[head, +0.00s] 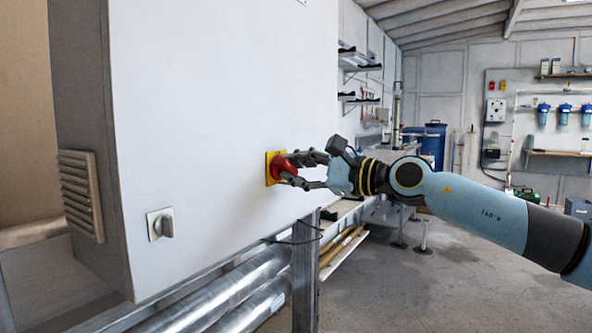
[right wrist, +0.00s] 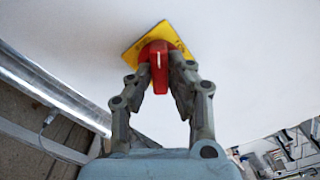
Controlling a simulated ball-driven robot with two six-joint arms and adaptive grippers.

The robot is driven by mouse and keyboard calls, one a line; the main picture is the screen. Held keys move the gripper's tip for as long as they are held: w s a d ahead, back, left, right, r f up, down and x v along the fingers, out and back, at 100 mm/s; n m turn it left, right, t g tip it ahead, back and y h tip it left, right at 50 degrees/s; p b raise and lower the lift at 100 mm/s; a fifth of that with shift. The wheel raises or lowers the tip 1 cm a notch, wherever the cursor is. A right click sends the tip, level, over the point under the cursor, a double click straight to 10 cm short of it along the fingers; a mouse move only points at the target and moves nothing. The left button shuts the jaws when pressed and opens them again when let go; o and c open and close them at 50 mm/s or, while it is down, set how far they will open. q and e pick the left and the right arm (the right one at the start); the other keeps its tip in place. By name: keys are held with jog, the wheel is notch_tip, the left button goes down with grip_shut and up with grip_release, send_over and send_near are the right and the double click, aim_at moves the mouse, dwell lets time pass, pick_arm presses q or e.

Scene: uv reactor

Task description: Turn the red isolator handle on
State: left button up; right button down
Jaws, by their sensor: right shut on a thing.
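The red isolator handle (head: 283,167) sits on a yellow square plate (head: 269,169) on the front of a white cabinet (head: 220,100). In the right wrist view the red handle (right wrist: 158,62) carries a white line and points down the picture, over the yellow plate (right wrist: 135,50). My right gripper (head: 296,170) reaches it from the right in the head view. In the right wrist view its two fingers (right wrist: 160,88) are on either side of the handle, shut on it. The fingers hide part of the handle in the head view. My left gripper is not in view.
Metal pipes (head: 235,297) run below the cabinet, with a frame post (head: 305,275). The floor (head: 430,280) at right is open.

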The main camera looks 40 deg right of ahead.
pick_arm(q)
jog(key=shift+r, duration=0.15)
pick_arm(e)
jog(key=shift+r+m+p, duration=0.1)
jog(key=shift+m+p, duration=0.9)
jog(key=shift+m, duration=0.3)
jog(key=m+p, duration=0.2)
jog(key=m, duration=0.1)
jog(key=shift+m, duration=0.3)
pick_arm(q)
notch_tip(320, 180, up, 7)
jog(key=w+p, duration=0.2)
jog(key=p, duration=0.1)
pick_arm(e)
jog(key=shift+m, duration=2.3)
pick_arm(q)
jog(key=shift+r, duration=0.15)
pick_arm(e)
jog(key=shift+f, duration=0.2)
jog(key=c, duration=1.3)
grip_release()
jog(key=shift+o, duration=0.2)
pick_arm(q)
jog(key=shift+p, duration=0.3)
